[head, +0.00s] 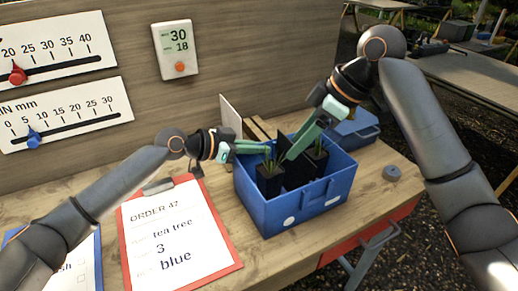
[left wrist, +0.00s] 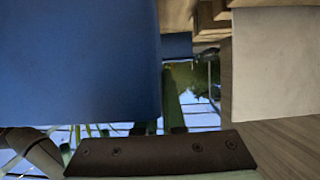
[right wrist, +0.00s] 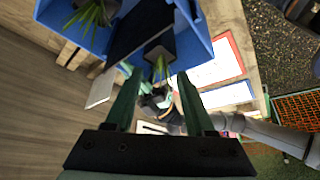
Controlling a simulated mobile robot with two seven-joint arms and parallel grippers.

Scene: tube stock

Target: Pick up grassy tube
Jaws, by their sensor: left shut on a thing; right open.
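A grassy tube (head: 270,180), a black square pot with thin green leaves, stands upright in the left part of the blue crate (head: 320,199). It also shows in the right wrist view (right wrist: 160,42). My left gripper (head: 266,150) reaches over the crate's left side and is shut at the top of this tube, among its leaves; the exact contact is hidden. In the left wrist view the blue crate wall (left wrist: 75,60) covers much of my fingers. My right gripper (head: 289,157) is open and empty, pointing down over the middle of the crate.
A second potted plant (head: 317,157) stands in the crate's right part, beside a dark panel. A red clipboard (head: 228,262) lies left of the crate.

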